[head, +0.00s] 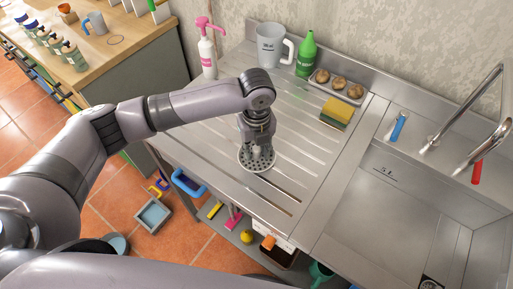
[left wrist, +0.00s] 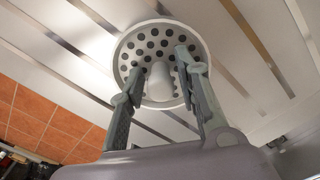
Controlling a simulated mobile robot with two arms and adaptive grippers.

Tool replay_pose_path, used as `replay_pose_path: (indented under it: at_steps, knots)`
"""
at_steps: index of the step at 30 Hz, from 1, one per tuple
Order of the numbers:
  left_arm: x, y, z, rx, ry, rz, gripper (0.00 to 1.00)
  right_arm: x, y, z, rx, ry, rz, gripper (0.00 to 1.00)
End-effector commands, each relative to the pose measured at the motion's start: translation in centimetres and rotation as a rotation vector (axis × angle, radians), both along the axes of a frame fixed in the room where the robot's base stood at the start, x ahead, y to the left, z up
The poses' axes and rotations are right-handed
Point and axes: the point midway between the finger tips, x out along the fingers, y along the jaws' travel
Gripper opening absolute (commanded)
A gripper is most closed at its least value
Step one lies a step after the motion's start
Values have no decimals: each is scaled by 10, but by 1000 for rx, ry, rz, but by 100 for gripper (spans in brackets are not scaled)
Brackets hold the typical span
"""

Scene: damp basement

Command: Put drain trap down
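The drain trap is a round grey perforated disc with a pale knob (head: 257,163). It is at the front part of the ribbed steel drainboard (head: 300,120), and its knob faces up. My left gripper (head: 257,146) is above it, pointing down, with its fingers on either side of the knob. In the left wrist view the drain trap (left wrist: 158,42) fills the upper middle, and the two fingers (left wrist: 162,68) close in on its knob. I cannot tell whether the disc touches the drainboard. My right gripper is not in view.
Behind are a pink-topped bottle (head: 208,55), a jug (head: 270,45), a green bottle (head: 306,55), a tray of round brown items (head: 352,91) and a sponge (head: 336,114). The sink (head: 385,215) lies right. The drainboard around the disc is clear.

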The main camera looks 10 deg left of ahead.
Motion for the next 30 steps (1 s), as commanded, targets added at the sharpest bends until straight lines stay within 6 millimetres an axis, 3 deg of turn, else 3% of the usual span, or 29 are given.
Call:
replay_pose_path:
  at_steps: [14,30]
  knots:
    - [1,0,7,-1,-3,-1,38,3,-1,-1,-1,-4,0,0]
    - [1,-1,107,-2,-2,-1,38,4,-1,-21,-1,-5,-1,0]
